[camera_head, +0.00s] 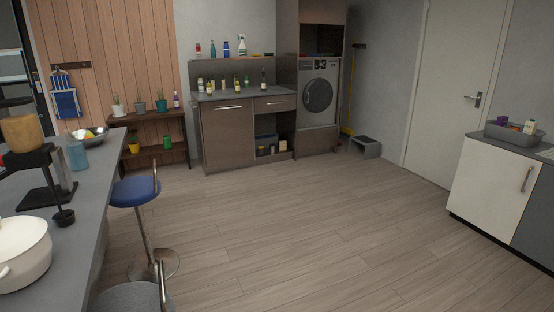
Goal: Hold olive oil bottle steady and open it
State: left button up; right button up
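Several small bottles stand upright on the dark counter (222,95) against the far wall. Neither of my grippers is in view, and nothing touches the bottles.
A grey counter (95,165) with a white pot (22,252) runs along the left. A blue stool (134,191) stands beside it. A white cabinet (490,190) is at the right, and a washing machine (318,94) at the back. The wooden floor (300,220) between is clear.

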aim_at(209, 85)
jog(key=i+l, duration=0.15)
jog(key=i, duration=0.3)
jog(key=i+l, duration=0.2)
jog(key=i, duration=0.25)
jog(key=i+l, duration=0.15)
jog(key=i, duration=0.3)
jog(key=i+l+u, duration=0.1)
jog(key=i, duration=0.35)
jog(key=i+j+u, duration=0.1)
jog(key=i, duration=2.1)
jog(key=i+z, duration=0.25)
jog(key=i, duration=2.15)
jog(key=i+u, duration=0.15)
jog(key=i, duration=0.6)
jog(key=i+l+u, duration=0.2)
jog(key=i, duration=0.55)
